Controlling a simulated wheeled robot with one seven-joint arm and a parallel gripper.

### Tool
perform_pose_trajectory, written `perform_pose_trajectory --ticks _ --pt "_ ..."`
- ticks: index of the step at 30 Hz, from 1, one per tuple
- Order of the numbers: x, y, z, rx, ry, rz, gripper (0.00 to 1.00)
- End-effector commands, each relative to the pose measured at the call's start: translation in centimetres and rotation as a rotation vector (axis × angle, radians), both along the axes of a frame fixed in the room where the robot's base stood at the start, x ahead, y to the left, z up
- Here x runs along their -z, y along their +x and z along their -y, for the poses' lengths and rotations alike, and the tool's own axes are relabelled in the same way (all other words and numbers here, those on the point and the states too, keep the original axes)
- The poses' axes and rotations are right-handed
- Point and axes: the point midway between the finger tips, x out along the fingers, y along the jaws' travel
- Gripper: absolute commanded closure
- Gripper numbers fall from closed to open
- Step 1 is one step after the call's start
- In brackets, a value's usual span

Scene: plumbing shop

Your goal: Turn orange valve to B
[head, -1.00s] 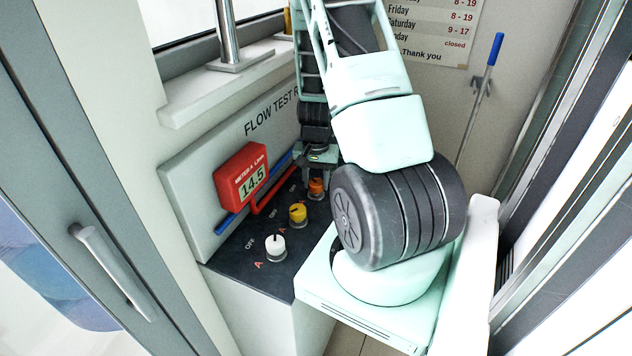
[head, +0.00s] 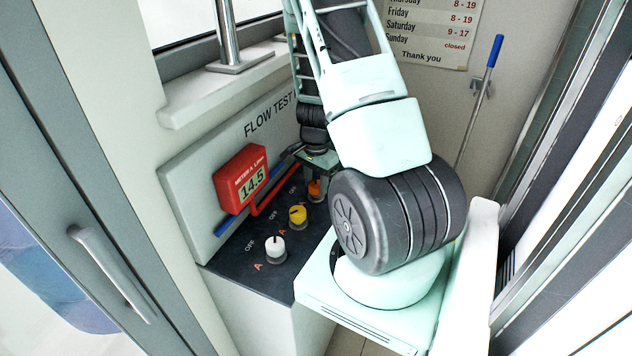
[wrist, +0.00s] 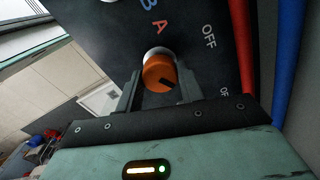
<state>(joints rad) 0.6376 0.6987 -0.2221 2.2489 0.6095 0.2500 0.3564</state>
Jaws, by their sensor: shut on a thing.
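The orange valve (wrist: 158,72) is a round knob with a dark mark at its lower right in the wrist view; it also shows in the head view (head: 314,190), partly covered by my arm. My gripper (wrist: 158,88) is shut on the orange valve, one finger on each side of the knob. I cannot tell which label the valve points at.
A yellow valve (head: 298,215) and a white valve (head: 275,247) stand on the same dark panel top. A red meter (head: 241,178) reads 14.5. A red pipe (wrist: 241,45) and a blue pipe (wrist: 289,50) run close beside the orange valve.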

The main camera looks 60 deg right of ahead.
Motion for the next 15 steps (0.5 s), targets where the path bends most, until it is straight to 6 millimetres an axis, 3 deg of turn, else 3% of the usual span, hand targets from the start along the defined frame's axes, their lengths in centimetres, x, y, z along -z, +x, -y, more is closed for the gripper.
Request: perform_pose_trajectory --ticks 10,11,12,13,15 --pt "-0.11 0.09 0.10 0.005 -0.003 0.003 0.85" --pt "-0.11 0.09 0.10 0.005 -0.003 0.003 0.60" --pt "-0.10 0.09 0.10 0.004 -0.003 0.003 0.49" --pt "-0.10 0.09 0.09 0.004 -0.003 0.003 0.41" --pt "-0.08 0.07 0.07 0.004 -0.001 0.002 0.41"
